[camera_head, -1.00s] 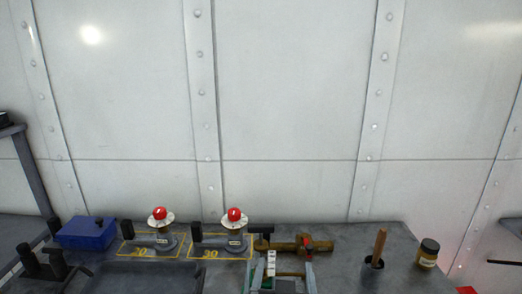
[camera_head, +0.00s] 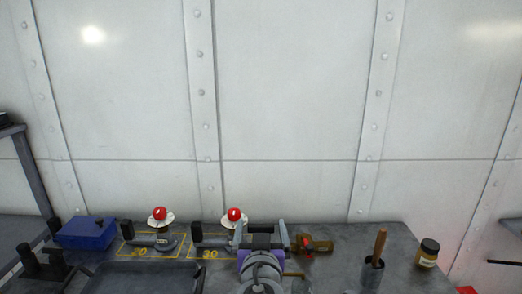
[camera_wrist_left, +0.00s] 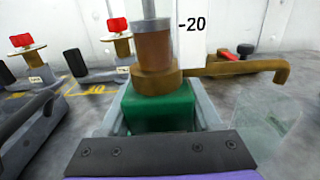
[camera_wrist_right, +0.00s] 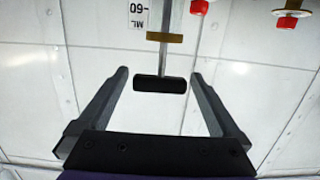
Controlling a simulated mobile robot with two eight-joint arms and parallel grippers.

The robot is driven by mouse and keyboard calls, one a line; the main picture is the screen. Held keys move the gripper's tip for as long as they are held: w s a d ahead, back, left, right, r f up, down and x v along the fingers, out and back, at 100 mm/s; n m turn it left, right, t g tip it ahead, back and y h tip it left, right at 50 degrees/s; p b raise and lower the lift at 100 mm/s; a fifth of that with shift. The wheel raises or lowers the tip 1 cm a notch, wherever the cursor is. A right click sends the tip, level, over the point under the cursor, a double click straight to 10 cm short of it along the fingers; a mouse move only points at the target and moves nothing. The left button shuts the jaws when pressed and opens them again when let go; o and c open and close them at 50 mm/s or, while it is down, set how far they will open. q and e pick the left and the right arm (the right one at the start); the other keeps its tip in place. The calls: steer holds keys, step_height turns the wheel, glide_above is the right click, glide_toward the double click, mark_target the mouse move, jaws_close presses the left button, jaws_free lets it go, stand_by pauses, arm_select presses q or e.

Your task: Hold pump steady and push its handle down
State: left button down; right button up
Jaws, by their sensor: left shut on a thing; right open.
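The pump (camera_wrist_left: 154,50) stands upright in the left wrist view, with a brass body, a side spout and a green base block (camera_wrist_left: 160,108). My left gripper (camera_wrist_left: 158,112) is shut on the green base, one finger on each side. A white scale marked -20 rises beside the rod. In the right wrist view, the pump's black handle bar (camera_wrist_right: 160,84) tops a thin metal rod. It lies between the spread fingers of my right gripper (camera_wrist_right: 160,76), with gaps on both sides. In the head view, my right gripper (camera_head: 260,236) covers most of the pump; the brass spout (camera_head: 293,274) shows.
Two red-knobbed fixtures (camera_head: 158,214) stand left of the pump. A brass valve (camera_head: 318,244) with a red lever lies just right. A blue box (camera_head: 86,233), dark tray (camera_head: 140,276), wooden-handled tool in a cup (camera_head: 374,264) and jar (camera_head: 428,253) are on the bench. The riveted wall is behind.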

steer(key=shift+w+f, duration=0.15)
steer(key=shift+w, duration=0.65)
steer(key=shift+w+f, duration=0.1)
steer(key=shift+w, duration=0.7)
steer(key=c, duration=1.3)
steer(key=shift+o, duration=0.2)
steer(key=shift+f, duration=0.15)
steer(key=o, duration=1.3)
steer(key=shift+c, duration=0.2)
